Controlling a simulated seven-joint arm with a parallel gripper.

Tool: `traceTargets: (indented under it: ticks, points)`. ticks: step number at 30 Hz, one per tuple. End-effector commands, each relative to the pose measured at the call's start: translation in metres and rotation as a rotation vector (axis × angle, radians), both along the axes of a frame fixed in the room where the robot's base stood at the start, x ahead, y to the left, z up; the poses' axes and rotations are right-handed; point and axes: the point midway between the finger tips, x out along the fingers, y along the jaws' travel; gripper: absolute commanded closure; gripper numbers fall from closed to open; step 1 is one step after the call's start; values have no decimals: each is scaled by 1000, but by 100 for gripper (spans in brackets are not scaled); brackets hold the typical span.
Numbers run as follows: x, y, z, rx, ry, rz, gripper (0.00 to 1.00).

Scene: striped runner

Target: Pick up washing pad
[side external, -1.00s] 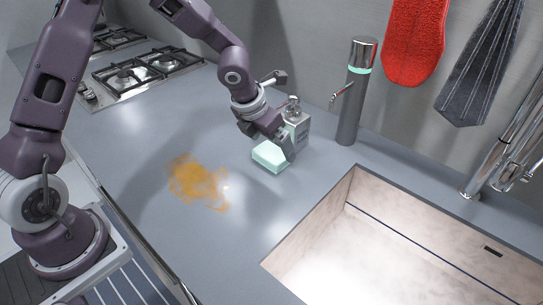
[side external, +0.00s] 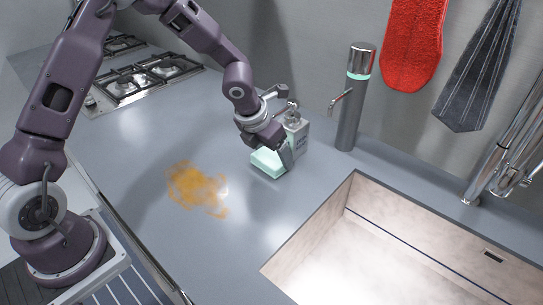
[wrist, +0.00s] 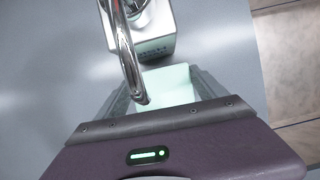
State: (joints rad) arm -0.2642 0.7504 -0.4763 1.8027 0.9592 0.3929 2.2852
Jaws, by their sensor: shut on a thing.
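The washing pad (side external: 268,162) is a pale mint-green block on the grey counter, just in front of the soap bottle. It also shows in the wrist view (wrist: 168,86), between the two fingers. My gripper (side external: 279,158) points down over the pad, with a finger on either side of it. It is shut on the pad. In the wrist view my gripper (wrist: 168,92) hides the near part of the pad. I cannot tell whether the pad's underside is clear of the counter.
A soap bottle (side external: 297,130) stands right behind the pad; its metal spout reaches over the pad in the wrist view. A tall grey dispenser (side external: 350,110) stands to the right. An orange stain (side external: 197,188) lies left of the pad. The sink (side external: 400,250) opens at front right.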

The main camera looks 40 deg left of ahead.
Motion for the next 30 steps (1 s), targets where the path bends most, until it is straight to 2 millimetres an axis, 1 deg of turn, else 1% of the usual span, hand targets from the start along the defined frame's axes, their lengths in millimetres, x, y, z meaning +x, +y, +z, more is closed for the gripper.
traceTargets:
  ticks: [5,6,7,14,17,21,24,27,30]
  points:
    - [1,0,23,-1,-4,2,64]
    - [1,0,30,-2,-5,1,64]
    - [0,3,33,0,-2,3,64]
    - [0,54,31,-3,0,6,64]
    - [0,82,30,-3,0,8,64]
    - [-1,127,30,-3,0,9,64]
    - [-1,152,30,-4,-1,6,64]
    - [0,168,30,-3,-1,2,64]
    - [0,177,31,-1,-1,0,64]
